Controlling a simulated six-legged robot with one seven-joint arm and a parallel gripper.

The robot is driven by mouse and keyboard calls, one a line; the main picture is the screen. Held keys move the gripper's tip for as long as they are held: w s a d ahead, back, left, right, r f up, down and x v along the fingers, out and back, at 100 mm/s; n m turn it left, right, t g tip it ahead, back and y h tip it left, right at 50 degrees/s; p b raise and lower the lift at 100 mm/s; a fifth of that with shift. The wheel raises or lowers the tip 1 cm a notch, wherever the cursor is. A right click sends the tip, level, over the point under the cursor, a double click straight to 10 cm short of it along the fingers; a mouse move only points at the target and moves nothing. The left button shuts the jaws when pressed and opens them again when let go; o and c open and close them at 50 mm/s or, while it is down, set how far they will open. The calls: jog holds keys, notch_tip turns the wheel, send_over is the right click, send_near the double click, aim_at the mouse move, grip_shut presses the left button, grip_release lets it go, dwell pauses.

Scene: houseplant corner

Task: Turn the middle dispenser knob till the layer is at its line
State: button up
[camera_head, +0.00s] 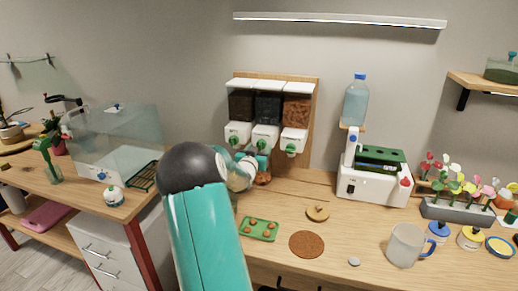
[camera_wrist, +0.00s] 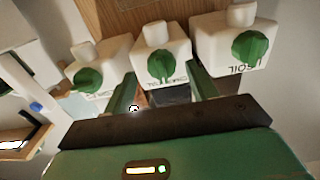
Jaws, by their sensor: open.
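The wall dispenser has three white units with green knobs. The middle knob (camera_head: 261,144) sits below the dark middle hopper (camera_head: 267,107); it also shows in the wrist view (camera_wrist: 161,66), where the labels appear upside down. My gripper (camera_wrist: 164,88) is open, its two green fingers apart on either side of the middle knob's lower edge in the picture. I see no clear contact with the knob. In the head view my gripper (camera_head: 258,161) is just below the middle unit. A terracotta pot (camera_head: 263,178) shows partly behind it; its layer and line cannot be made out.
The left knob (camera_head: 232,141) and right knob (camera_head: 291,150) are close beside the middle one. A green tray (camera_head: 259,229), a brown round mat (camera_head: 307,244) and a small wooden disc (camera_head: 318,213) lie on the bench. A white machine (camera_head: 373,183) stands to the right.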

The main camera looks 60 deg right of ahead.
jog(key=shift+w+d, duration=0.25)
jog(key=shift+d, duration=0.6)
jog(key=c, duration=1)
jog(key=shift+m, duration=0.3)
